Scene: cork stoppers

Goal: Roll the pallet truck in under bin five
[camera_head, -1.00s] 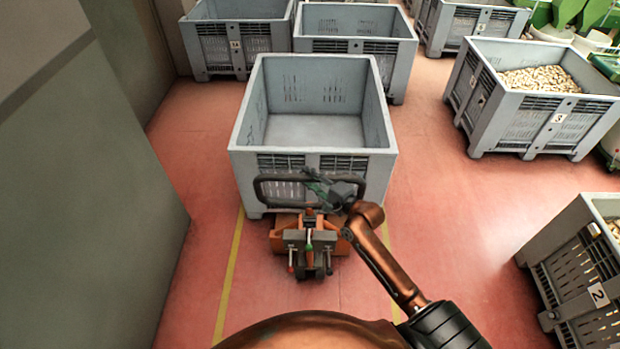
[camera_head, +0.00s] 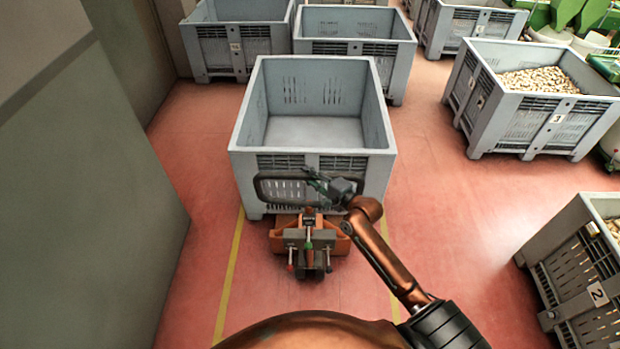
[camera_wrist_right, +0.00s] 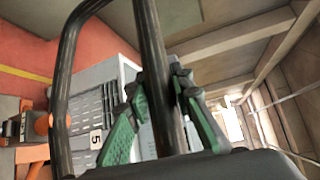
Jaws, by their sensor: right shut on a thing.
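The orange pallet truck (camera_head: 282,238) stands close against the near side of an empty grey bin (camera_head: 243,168), between two yellow floor lines. Its forks do not show; the bin hides that space. The truck's dark looped handle (camera_head: 262,192) rises in front of the bin's near wall. My right gripper (camera_head: 318,184) is shut on the handle's top bar. In the right wrist view, the green fingers of my gripper (camera_wrist_right: 158,112) lie on both sides of the handle bar (camera_wrist_right: 152,60), and a label reading 5 (camera_wrist_right: 96,139) shows on the bin. My left gripper is out of view.
A grey wall (camera_head: 90,200) runs close along the left. Bin 3 (camera_head: 540,132), filled with corks, stands right, and bin 2 (camera_head: 585,290) at lower right. More grey bins (camera_head: 355,48) stand just behind the empty one. Red floor (camera_head: 450,220) is clear to the right.

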